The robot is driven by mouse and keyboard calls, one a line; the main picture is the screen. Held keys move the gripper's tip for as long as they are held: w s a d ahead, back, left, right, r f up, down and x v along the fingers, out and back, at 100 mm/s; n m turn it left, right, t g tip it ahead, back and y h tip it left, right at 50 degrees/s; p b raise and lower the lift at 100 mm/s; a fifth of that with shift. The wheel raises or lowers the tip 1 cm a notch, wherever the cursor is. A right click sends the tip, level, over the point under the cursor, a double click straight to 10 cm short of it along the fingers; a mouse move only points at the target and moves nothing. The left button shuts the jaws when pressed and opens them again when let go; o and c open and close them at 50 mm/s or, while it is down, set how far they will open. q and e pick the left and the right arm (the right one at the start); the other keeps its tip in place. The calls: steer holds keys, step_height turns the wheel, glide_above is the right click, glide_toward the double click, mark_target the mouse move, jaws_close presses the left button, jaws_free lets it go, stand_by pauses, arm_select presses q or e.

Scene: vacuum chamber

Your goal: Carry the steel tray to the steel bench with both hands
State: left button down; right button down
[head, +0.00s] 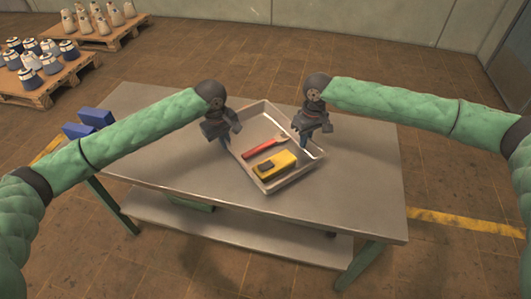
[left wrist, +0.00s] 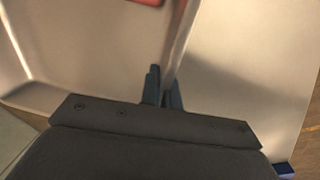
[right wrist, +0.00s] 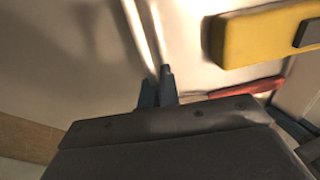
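The steel tray (head: 238,163) is a shallow rectangular tray with raised walls, turned askew over the top of the steel bench (head: 350,200). I cannot tell whether it touches the top. It holds a yellow block-like item (head: 274,165) and a red-handled tool (head: 262,148). My left gripper (head: 226,143) is at the tray's left wall, and my right gripper (head: 305,146) is at the opposite wall. In the left wrist view, the fingers (left wrist: 163,88) are closed about the tray wall. In the right wrist view, the fingers (right wrist: 157,87) also pinch a wall.
Blue blocks (head: 95,117) sit at the bench's far left corner. The bench has green legs and a lower shelf (head: 230,231). Pallets (head: 45,90) with several cones stand on the floor at the back left. The bench top right of the tray is clear.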

arm_select(q)
steer(key=shift+a+f+b, duration=0.25)
steer(key=shift+f+b, duration=0.05)
steer(key=shift+f, duration=0.15)
arm_select(e)
steer(key=shift+w+d+f, duration=0.1)
steer(key=shift+d+f, duration=0.1)
steer(key=shift+f, duration=0.2)
arm_select(q)
steer(key=c, duration=1.6)
jaws_free()
steer(key=shift+c, duration=0.2)
arm_select(e)
steer(key=c, duration=1.6)
jaws_free()
steer(key=shift+c, duration=0.2)
arm_select(q)
steer(key=shift+d, duration=0.15)
arm_select(e)
steer(key=shift+a, duration=0.1)
arm_select(q)
steer(key=shift+r, duration=0.1)
